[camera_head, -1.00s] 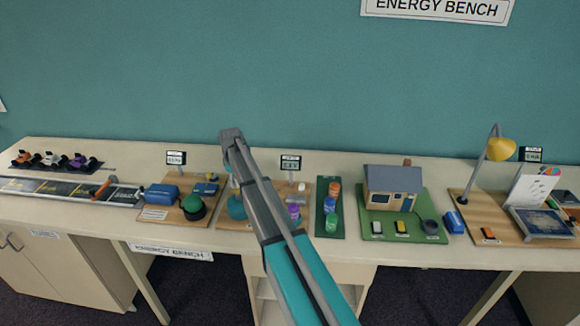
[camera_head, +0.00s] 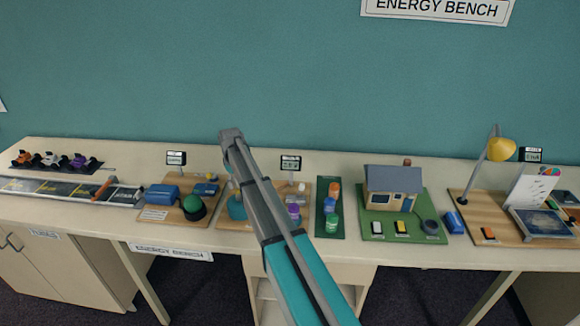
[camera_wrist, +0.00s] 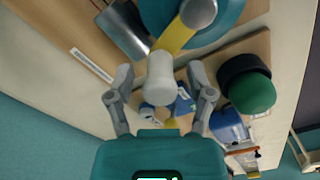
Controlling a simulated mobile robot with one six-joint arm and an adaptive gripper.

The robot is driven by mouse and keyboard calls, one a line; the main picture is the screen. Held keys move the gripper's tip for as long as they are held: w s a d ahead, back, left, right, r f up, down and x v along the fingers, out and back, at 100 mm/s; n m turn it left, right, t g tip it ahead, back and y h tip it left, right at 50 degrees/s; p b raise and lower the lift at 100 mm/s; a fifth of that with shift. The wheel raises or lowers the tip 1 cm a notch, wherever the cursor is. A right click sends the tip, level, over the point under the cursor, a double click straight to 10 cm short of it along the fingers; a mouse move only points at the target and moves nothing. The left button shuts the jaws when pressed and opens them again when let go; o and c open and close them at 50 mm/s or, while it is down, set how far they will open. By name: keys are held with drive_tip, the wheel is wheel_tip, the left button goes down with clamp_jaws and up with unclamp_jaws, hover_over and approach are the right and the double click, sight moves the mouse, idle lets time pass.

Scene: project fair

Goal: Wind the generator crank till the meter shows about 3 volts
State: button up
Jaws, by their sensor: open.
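In the wrist view the crank has a teal wheel (camera_wrist: 225,25), a grey hub (camera_wrist: 198,12), a yellow arm (camera_wrist: 176,38) and a pale knob (camera_wrist: 160,76). My gripper (camera_wrist: 160,72) is open, one finger on each side of the knob, with gaps visible. In the head view my arm hides the gripper and most of the crank; part of the teal wheel (camera_head: 236,208) shows at its left. A small meter display (camera_head: 290,162) stands behind the crank's wooden board; its reading is too small to make out.
A board with a green dome (camera_head: 193,206) and a blue box (camera_head: 162,195) stands close on the left; the dome (camera_wrist: 252,93) is also near my gripper in the wrist view. Coloured jars (camera_head: 331,206) on a green tray and a model house (camera_head: 394,185) stand to the right.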

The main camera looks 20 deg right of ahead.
drive_tip(key=shift+r+p, duration=4.4)
drive_tip(key=shift+r, duration=0.05)
drive_tip(key=s+a+f+m+b, duration=0.1)
drive_tip(key=s+f+m+b, duration=0.1)
drive_tip(key=s, duration=1.5)
drive_tip(key=s+a+f+m+b, duration=0.1)
drive_tip(key=s+m, duration=0.3)
drive_tip(key=s, duration=1.3)
drive_tip(key=shift+s+a+f+b, duration=0.25)
drive_tip(key=shift+a+f+b, duration=0.05)
drive_tip(key=shift+f+b, duration=0.25)
